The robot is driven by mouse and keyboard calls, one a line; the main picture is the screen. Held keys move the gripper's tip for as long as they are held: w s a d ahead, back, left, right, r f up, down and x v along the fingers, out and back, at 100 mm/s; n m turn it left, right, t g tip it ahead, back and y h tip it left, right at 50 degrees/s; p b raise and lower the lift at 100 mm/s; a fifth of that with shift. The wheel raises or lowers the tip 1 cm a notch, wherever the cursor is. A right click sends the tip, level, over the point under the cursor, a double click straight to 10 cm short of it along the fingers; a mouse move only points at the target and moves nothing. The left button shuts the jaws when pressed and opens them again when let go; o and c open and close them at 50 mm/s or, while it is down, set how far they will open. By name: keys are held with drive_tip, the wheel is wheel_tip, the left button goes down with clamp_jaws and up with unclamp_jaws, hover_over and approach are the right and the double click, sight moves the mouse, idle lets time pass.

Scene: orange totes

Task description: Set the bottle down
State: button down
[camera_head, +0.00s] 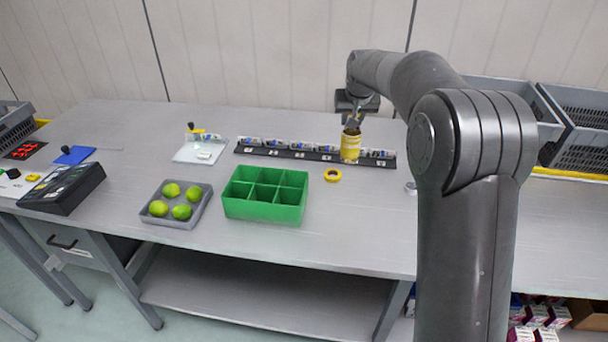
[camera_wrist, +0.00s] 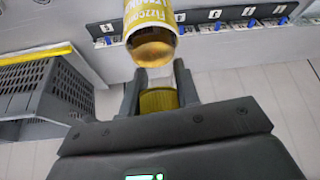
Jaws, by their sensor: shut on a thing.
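The bottle (camera_head: 350,148) has a yellow label and hangs upright below my gripper (camera_head: 353,122), at the right part of a black numbered strip (camera_head: 300,153) along the back of the table. In the wrist view my gripper (camera_wrist: 158,92) is shut on the bottle's top, with the yellow ridged cap between the fingers. The amber shoulder and labelled body (camera_wrist: 151,35) of the bottle extend beyond the fingertips. I cannot tell whether its base touches the strip or table.
A yellow ring (camera_head: 332,175) lies just in front of the strip. A green divided box (camera_head: 263,211) and a grey tray (camera_head: 158,215) of green fruit stand farther left. Grey crates (camera_head: 583,115) stand at the back right. The table front below the ring is clear.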

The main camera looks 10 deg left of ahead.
drive_tip(key=w+a+f, duration=0.2)
drive_tip(key=a+f, duration=0.3)
drive_tip(key=a, duration=0.2)
drive_tip(key=w+a+f, duration=0.3)
drive_tip(key=a+f, duration=0.3)
drive_tip(key=a, duration=0.2)
drive_tip(key=shift+f+n, duration=0.15)
drive_tip(key=shift+n, duration=0.25)
drive_tip(key=shift+a, duration=0.1)
drive_tip(key=c, duration=1.1)
unclamp_jaws()
drive_tip(key=shift+s+f, duration=0.1)
drive_tip(key=shift+f, duration=0.05)
